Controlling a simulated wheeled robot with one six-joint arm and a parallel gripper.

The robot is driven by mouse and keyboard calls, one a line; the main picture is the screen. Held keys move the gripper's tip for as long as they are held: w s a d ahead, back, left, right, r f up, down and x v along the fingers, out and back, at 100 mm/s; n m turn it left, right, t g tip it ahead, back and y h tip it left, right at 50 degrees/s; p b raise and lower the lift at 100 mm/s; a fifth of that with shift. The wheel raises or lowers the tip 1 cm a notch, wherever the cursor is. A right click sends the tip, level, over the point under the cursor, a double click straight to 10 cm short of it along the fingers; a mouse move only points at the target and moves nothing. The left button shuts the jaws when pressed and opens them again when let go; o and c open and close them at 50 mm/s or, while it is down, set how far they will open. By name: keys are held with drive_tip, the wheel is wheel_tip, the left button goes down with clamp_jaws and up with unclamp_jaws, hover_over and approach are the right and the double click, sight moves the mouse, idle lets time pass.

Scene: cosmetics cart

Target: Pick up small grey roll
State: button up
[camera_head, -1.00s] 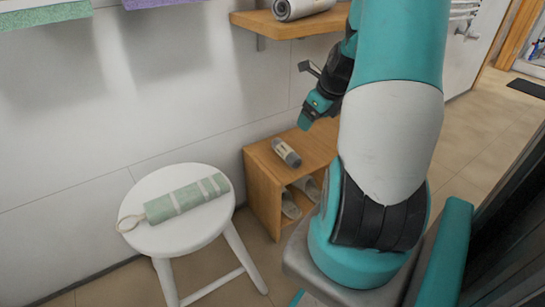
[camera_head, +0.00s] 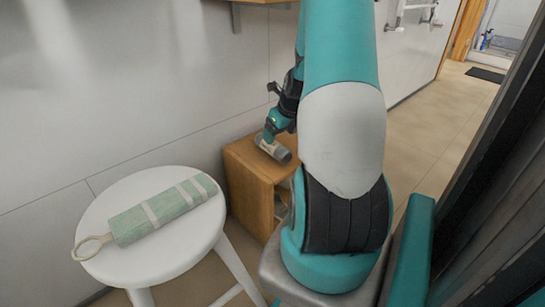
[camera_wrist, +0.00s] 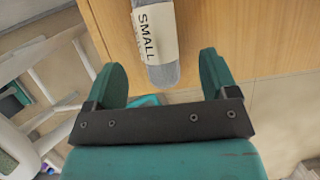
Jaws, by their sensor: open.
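The small grey roll (camera_head: 273,147) lies on top of the low wooden cabinet. In the wrist view the roll (camera_wrist: 160,45) is grey with a cream band that reads "SMALL". My gripper (camera_wrist: 165,80) is open in the wrist view, one finger to each side of the line of the roll. The roll's near end reaches between the fingertips, and neither finger visibly touches it. In the head view my gripper (camera_head: 268,133) is right at the roll and hides part of it.
The wooden cabinet (camera_head: 240,160) stands against the wall. A white round stool (camera_head: 100,215) beside it bears a green banded roll (camera_head: 163,211) with a loop. A shelf edge is above. Open floor (camera_head: 430,130) lies to the right.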

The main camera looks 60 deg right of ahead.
sight(275, 143)
drive_tip(key=b+x, duration=0.5)
drive_tip(key=x, duration=0.1)
drive_tip(key=shift+w+a+f, duration=0.1)
drive_tip(key=shift+w+f, duration=0.05)
drive_tip(key=shift+f, duration=0.15)
drive_tip(key=shift+r, duration=0.1)
drive_tip(key=shift+c, duration=0.2)
drive_tip(key=c, duration=1)
